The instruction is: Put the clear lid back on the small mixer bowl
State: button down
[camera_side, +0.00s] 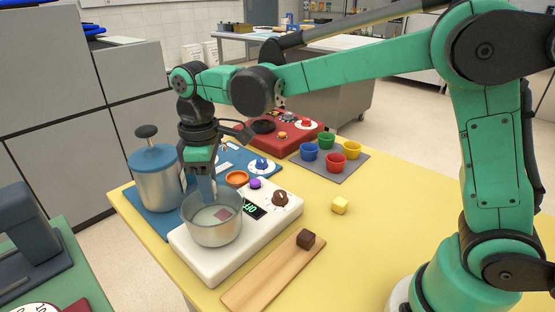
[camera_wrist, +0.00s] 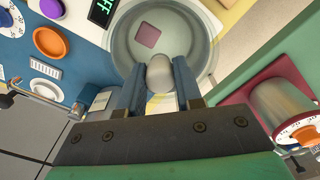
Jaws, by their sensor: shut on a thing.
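The small mixer bowl (camera_side: 212,233) is a see-through grey bowl on a white base (camera_side: 210,267) with a lit display and a brown knob. A pinkish square (camera_wrist: 148,36) shows inside it. My gripper (camera_side: 206,196) points down over the bowl, its tips near the rim. In the wrist view, my gripper (camera_wrist: 159,75) is shut on a grey rounded knob (camera_wrist: 160,66), which looks like the clear lid's handle. The lid's clear disc (camera_wrist: 185,30) is hard to separate from the bowl. I cannot tell whether it rests on the rim or hangs just above.
A blue-topped canister (camera_side: 156,183) stands close left of the bowl.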

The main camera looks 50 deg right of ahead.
dwell(0.3)
jog(key=c, duration=0.5)
grip_release()
jog(key=shift+o, duration=0.2)
jog(key=o, duration=0.4)
jog(key=shift+r, duration=3.5)
